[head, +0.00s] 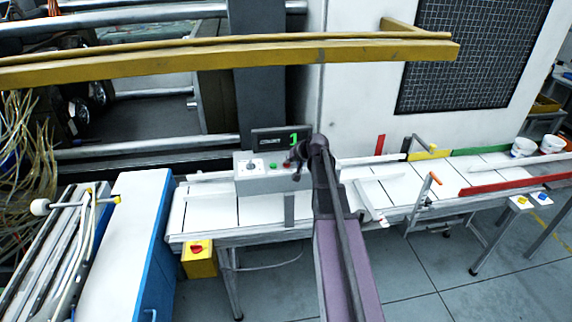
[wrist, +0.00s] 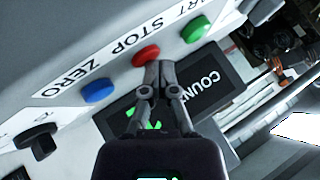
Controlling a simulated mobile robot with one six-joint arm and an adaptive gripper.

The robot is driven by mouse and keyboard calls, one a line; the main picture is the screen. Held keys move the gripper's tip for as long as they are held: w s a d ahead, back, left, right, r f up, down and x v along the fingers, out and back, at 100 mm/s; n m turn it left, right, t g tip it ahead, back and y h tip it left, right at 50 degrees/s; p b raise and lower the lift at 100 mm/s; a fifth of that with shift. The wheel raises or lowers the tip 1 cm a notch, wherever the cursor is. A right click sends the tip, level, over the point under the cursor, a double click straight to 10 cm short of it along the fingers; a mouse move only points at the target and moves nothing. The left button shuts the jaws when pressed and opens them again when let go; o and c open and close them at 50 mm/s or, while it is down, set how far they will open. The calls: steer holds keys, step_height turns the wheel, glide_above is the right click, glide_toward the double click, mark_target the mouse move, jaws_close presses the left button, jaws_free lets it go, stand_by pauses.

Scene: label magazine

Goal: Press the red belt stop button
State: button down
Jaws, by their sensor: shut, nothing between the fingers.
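A row of round buttons on a light grey control box (head: 262,180) shows in the wrist view: blue (wrist: 98,91), red (wrist: 146,56) and green (wrist: 195,32). Printed lettering beside the red one reads STOP. My gripper (wrist: 160,66) is shut and empty. Its fingertips overlap the lower right edge of the red button in the wrist view; I cannot tell whether they touch it. In the head view my gripper (head: 297,160) is at the box's right end, close to the red button (head: 287,164). A yellow box with a red knob (head: 197,249) hangs below the conveyor's left end.
A dark display (wrist: 205,88) marked COUNT lies beside the buttons, partly behind my fingers. A black knob (wrist: 38,140) is at lower left. The white conveyor (head: 205,212) runs beneath.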

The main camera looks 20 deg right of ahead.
mark_target(288, 165)
steer(key=shift+r, duration=0.1)
stand_by(0.3)
steer(key=shift+r+p, duration=0.85)
steer(key=shift+p, duration=0.1)
step_height(288, 165, up, 5)
steer(key=p, duration=0.5)
stand_by(0.6)
steer(key=s+a+f+n+g+h+b, duration=0.1)
steer(key=s+a+f+n+g+b, duration=0.1)
steer(key=s+a+f+g+b, duration=0.2)
steer(key=s+a+f+n+g+h+b, duration=0.2)
steer(key=s+a+f, duration=0.8)
steer(key=s+a, duration=0.9)
steer(key=shift+s+f+n+g+b, duration=0.15)
steer(key=shift+s+n+g+b, duration=0.35)
steer(key=shift+s+g+b, duration=0.75)
